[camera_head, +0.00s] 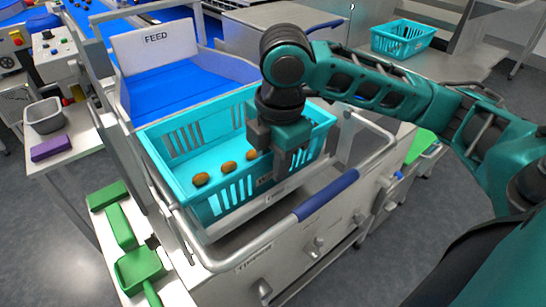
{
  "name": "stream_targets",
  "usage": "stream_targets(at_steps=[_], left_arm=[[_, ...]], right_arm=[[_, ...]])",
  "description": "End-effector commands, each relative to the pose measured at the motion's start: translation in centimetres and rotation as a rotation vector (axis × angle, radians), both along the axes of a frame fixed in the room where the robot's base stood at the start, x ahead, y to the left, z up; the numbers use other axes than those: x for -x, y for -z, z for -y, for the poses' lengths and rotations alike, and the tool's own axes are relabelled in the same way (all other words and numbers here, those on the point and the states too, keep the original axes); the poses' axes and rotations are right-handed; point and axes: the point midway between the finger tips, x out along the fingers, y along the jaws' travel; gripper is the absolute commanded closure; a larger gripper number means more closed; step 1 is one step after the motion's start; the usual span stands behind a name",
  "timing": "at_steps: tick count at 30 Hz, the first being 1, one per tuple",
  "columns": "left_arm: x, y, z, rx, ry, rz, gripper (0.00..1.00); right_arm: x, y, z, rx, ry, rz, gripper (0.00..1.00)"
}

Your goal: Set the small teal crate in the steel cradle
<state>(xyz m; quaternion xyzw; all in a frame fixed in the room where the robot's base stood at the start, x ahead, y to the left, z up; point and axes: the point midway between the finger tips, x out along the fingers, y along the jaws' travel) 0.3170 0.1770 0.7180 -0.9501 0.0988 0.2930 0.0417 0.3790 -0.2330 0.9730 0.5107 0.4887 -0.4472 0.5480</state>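A teal slotted crate (229,196) with several brown dates (200,179) in it is in the middle of the view. It sits over the steel cradle (232,262), a frame with a blue-sleeved front bar (326,195). I cannot tell whether its base rests fully in the cradle. My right gripper (290,165) points down at the crate's near right wall, its fingers appearing closed on the rim. The gripper hides part of that wall. Another teal crate (403,40) stands at the back right. My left gripper is not in view.
A blue chute with a FEED sign (155,45) rises behind the crate. Green scoop tools (139,268) lie on the left bench, with a grey bin (44,115) and a purple block (51,148) further back. A control box (57,55) stands at the far left.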

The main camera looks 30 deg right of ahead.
Motion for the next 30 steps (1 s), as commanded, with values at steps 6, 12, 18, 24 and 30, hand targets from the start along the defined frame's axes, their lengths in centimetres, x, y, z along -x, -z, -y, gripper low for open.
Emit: stream_targets(at_steps=[6, 12, 18, 24, 30], left_arm=[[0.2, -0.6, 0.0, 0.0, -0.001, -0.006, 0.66], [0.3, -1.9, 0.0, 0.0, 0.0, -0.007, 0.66], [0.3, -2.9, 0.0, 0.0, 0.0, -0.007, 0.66], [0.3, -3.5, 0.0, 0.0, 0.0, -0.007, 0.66], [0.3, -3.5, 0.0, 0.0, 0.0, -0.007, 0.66]], right_arm=[[0.2, -2.6, 0.0, -0.001, 0.0, 0.005, 0.66], [0.7, -7.1, 0.0, -0.001, 0.0, 0.006, 0.66], [1.2, -10.6, 0.1, 0.0, 0.0, 0.004, 0.66], [1.4, -12.1, 0.1, 0.001, 0.001, 0.001, 0.66], [1.5, -12.1, 0.1, 0.0, 0.001, -0.001, 0.66]])
